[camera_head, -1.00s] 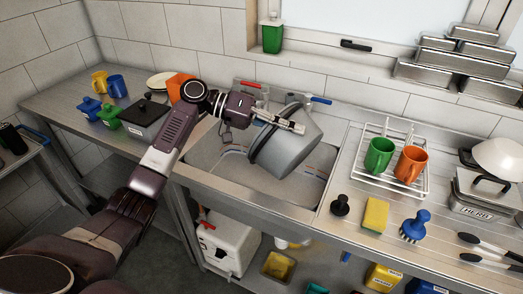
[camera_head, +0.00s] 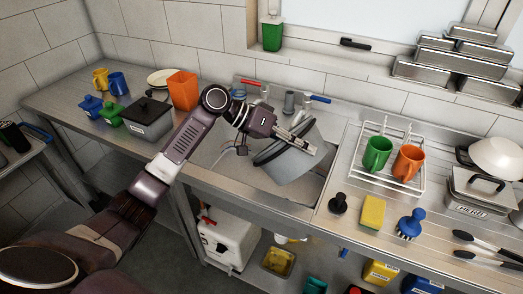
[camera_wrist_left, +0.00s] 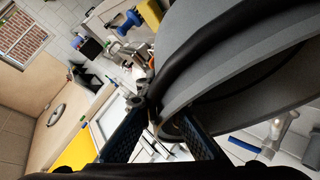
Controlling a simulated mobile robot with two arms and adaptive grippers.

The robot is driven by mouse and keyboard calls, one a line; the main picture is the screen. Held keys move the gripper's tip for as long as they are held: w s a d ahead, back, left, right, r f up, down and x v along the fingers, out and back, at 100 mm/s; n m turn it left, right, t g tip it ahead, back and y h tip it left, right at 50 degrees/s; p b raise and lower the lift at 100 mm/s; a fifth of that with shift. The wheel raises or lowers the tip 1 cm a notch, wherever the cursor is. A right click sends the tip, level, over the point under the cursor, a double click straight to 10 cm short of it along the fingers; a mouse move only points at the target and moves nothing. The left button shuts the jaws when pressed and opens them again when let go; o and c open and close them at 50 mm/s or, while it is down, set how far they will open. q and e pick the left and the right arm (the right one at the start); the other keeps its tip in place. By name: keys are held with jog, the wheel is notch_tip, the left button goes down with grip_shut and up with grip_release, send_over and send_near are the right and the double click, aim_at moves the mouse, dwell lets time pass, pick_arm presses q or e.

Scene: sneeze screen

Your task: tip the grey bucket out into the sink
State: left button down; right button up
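The grey bucket (camera_head: 292,164) is tilted on its side over the right part of the sink (camera_head: 236,174). Its dark rim band runs along its upper left side. My left gripper (camera_head: 306,142) reaches over the bucket from the left and is shut at its rim. In the left wrist view, the bucket (camera_wrist_left: 225,60) fills the upper right, and the fingertips (camera_wrist_left: 163,118) close around its dark edge. Whether anything is inside or running out of the bucket cannot be seen. My right gripper is not in view.
Taps with a red lever (camera_head: 254,83) and a blue lever (camera_head: 317,98) stand behind the sink. An orange container (camera_head: 183,90) and a lidded grey box (camera_head: 148,118) are left of it. A wire rack (camera_head: 359,180) with green and orange mugs is close on the right.

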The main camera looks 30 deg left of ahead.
aim_at(311, 159)
pick_arm(q)
jog(key=d+f+y+p, duration=0.1)
jog(key=p, duration=0.1)
jog(key=d+m+y+p, duration=0.1)
jog(key=shift+s+d+f+p, duration=0.25)
jog(key=shift+s+f+p, duration=0.15)
jog(key=shift+d+f+y, duration=0.1)
jog(key=shift+f+y, duration=0.05)
jog(key=shift+y, duration=0.15)
jog(key=shift+f, duration=0.2)
